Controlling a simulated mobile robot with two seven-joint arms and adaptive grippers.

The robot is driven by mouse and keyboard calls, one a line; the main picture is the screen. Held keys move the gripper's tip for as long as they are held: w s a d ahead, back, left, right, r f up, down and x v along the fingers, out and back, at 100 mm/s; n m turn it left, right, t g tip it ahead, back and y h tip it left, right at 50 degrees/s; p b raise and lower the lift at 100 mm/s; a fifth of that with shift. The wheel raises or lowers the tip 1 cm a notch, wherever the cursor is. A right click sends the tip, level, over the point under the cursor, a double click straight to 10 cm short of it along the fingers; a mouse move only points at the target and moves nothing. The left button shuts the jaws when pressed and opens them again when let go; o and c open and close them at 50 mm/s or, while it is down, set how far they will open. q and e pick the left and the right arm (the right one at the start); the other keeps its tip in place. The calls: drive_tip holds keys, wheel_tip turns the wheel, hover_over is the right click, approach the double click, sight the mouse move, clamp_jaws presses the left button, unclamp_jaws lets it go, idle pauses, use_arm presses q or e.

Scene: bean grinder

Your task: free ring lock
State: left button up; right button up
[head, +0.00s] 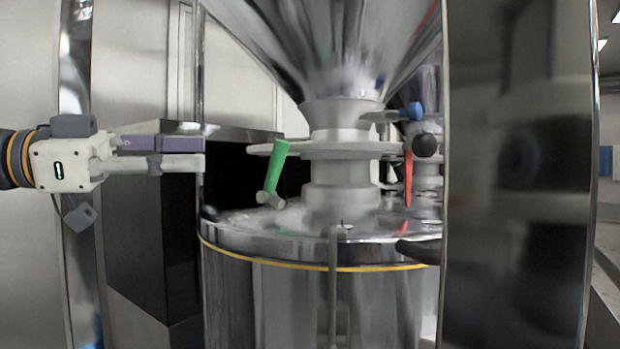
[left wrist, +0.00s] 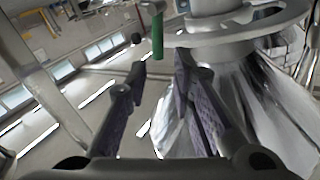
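A grey flat ring (head: 330,149) sits around the neck between the steel hopper and the drum. A green handle (head: 276,166) is at the ring's left side, tilted, with a grey stub at its lower end. My left gripper (head: 204,152) is open and empty, left of the green handle and apart from it. In the left wrist view the fingers of the left gripper (left wrist: 160,66) stand apart. The green handle (left wrist: 157,36) shows beyond the fingertips and the ring (left wrist: 240,30) to their right. My right gripper is not in view.
The steel hopper (head: 330,40) is above and the drum (head: 310,300) below. A red handle (head: 408,178), a blue knob (head: 413,111) and a black knob (head: 425,145) are at the right. A shiny post (head: 515,200) blocks the right side. A dark box (head: 150,230) stands behind my left gripper.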

sight(278, 178)
use_arm(q)
drive_tip(key=x, duration=0.5)
drive_tip(key=p+x, duration=0.1)
drive_tip(key=x, duration=0.5)
drive_tip(key=shift+s+d, duration=0.15)
drive_tip(key=shift+d, duration=0.2)
clamp_jaws()
